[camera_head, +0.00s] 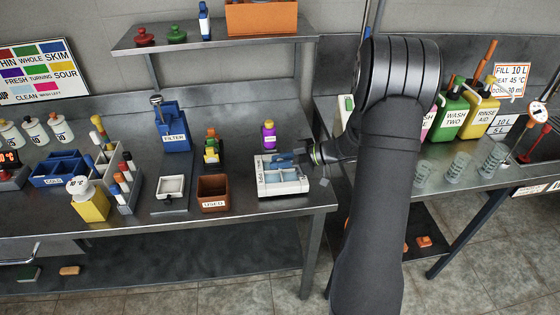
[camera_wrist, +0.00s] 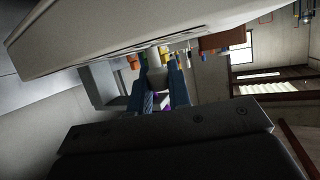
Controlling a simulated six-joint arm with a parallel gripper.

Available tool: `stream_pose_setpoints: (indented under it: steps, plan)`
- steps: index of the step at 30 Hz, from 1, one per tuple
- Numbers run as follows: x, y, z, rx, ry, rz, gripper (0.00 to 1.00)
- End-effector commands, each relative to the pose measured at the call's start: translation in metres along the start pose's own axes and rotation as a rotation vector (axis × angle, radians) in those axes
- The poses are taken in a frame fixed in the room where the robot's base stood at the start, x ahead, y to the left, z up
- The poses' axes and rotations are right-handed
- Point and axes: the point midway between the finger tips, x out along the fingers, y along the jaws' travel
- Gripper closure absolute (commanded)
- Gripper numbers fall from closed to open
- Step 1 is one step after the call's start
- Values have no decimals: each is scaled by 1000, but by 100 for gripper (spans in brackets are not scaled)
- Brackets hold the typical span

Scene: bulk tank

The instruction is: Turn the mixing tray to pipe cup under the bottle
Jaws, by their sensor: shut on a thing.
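A white and blue unit with a lettered left edge (camera_head: 283,183) stands at the right end of the left bench; I take it for the mixing tray. A purple bottle with a yellow cap (camera_head: 269,135) stands just behind it. My gripper (camera_head: 304,160) reaches in from the right, at the unit's right side, partly hidden by the wrist. In the wrist view my gripper (camera_wrist: 163,90) is shut on a pale knob (camera_wrist: 156,67) between its blue fingers. I cannot make out the pipe cup or which way the tray is turned.
The right bench holds a green jug (camera_head: 451,115) and a yellow jug (camera_head: 478,117). The bench's front edge lies close below the unit.

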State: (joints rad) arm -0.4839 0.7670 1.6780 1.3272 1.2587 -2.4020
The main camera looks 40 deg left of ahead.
Motion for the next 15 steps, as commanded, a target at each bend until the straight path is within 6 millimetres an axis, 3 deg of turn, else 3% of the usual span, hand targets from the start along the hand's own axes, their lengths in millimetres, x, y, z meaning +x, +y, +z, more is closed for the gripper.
stream_pose_setpoints:
  steps: [15]
  plan:
    - [0, -2, 0, 121, -2, 283, 100]
